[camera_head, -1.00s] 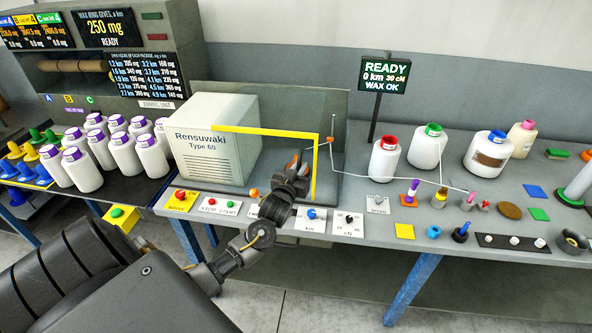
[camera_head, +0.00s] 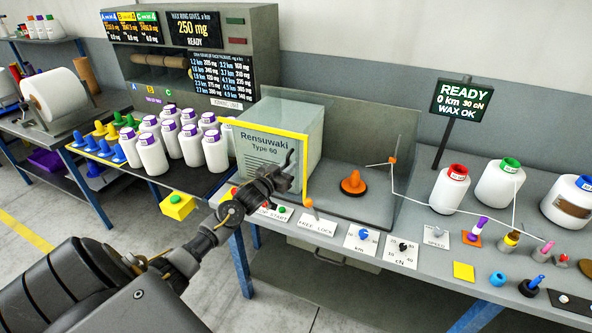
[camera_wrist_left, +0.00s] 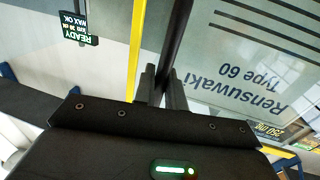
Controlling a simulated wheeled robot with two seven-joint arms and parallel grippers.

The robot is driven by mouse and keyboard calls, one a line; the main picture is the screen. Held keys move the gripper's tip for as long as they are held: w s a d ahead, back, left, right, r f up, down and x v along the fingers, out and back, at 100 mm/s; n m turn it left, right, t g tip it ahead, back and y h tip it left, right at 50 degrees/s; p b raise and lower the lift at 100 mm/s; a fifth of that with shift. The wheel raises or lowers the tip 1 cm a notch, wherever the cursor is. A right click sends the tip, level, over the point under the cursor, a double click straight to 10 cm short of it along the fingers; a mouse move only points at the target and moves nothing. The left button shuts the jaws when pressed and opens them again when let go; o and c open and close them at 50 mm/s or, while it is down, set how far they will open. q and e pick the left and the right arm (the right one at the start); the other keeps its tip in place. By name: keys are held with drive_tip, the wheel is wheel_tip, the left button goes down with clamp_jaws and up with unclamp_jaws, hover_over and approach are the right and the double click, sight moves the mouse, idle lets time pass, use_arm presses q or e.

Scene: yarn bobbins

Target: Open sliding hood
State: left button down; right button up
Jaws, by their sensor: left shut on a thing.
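My left gripper (camera_head: 283,172) is in front of the hood near that edge. In the left wrist view, its two fingers (camera_wrist_left: 162,88) are shut on a dark bar handle (camera_wrist_left: 178,42) beside the yellow edge (camera_wrist_left: 136,50). The orange cone (camera_head: 352,184) stands uncovered to the right of the hood. My right gripper is out of view.
Buttons and labelled dials (camera_head: 361,238) line the bench's front edge below the hood. A thin guide wire (camera_head: 393,170) rises right of the orange cone. White bobbins (camera_head: 190,145) stand left of the box, and others (camera_head: 449,188) at the right.

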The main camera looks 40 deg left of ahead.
use_arm(q)
drive_tip(key=shift+a+r, duration=0.2)
drive_tip(key=c, duration=1.5)
unclamp_jaws()
drive_tip(key=shift+f, duration=0.15)
drive_tip(key=shift+c, duration=0.2)
drive_tip(key=shift+s, duration=0.1)
drive_tip(key=s+b, duration=0.2)
drive_tip(key=s, duration=0.8)
drive_tip(key=shift+s+d, duration=0.3)
